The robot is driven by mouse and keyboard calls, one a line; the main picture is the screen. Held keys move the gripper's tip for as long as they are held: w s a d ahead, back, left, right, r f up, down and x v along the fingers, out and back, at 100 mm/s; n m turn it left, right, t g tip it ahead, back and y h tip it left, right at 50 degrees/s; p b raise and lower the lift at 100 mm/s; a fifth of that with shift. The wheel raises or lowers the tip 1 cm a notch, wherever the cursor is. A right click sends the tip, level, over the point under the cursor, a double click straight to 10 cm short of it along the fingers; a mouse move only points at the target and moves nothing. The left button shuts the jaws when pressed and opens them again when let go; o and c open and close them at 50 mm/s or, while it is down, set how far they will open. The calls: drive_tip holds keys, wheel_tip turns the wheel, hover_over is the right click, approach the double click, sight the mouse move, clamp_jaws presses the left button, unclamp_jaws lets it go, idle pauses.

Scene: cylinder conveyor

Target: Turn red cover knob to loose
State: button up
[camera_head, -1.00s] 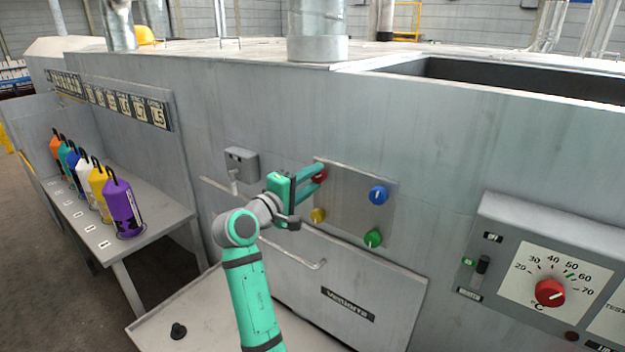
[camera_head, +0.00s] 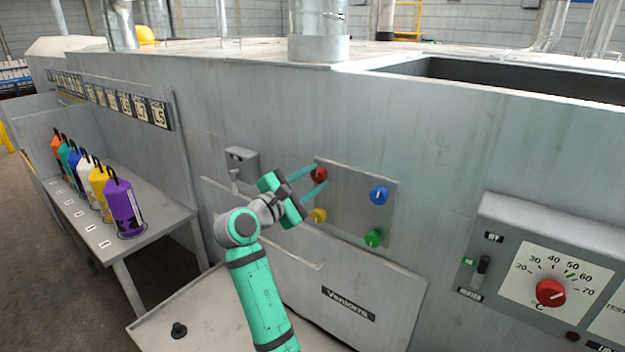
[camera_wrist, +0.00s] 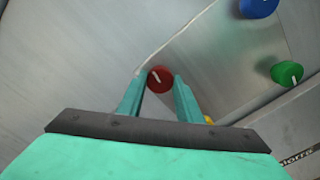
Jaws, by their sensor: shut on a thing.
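The red cover knob (camera_head: 319,174) is at the upper left corner of a metal cover plate (camera_head: 350,205) on the machine wall. My gripper (camera_head: 320,176) is shut on the red knob, one finger on each side of it. In the wrist view, the red knob (camera_wrist: 160,79) sits between the tips of my gripper's two fingers (camera_wrist: 158,82). The white mark on its face slants from upper left to lower right. My gripper is rolled at a slant relative to the plate.
A blue knob (camera_head: 379,195), a green knob (camera_head: 373,238) and a yellow knob (camera_head: 319,215) are on the plate's other corners. A small grey lever box (camera_head: 242,161) is left of the plate. A temperature panel (camera_head: 520,262) is at the right. Purple and other coloured bottles stand at the left.

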drive_tip(key=shift+f+n, duration=0.1)
drive_tip(key=shift+n, duration=0.4)
drive_tip(key=o, duration=1)
drive_tip(key=shift+w, duration=0.15)
drive_tip(key=shift+o, duration=0.2)
drive_tip(key=shift+d, duration=0.1)
drive_tip(key=shift+s, duration=0.2)
drive_tip(key=shift+s, duration=0.1)
drive_tip(key=v, duration=1)
drive_tip(key=shift+s+a, duration=0.15)
drive_tip(key=shift+a, duration=0.1)
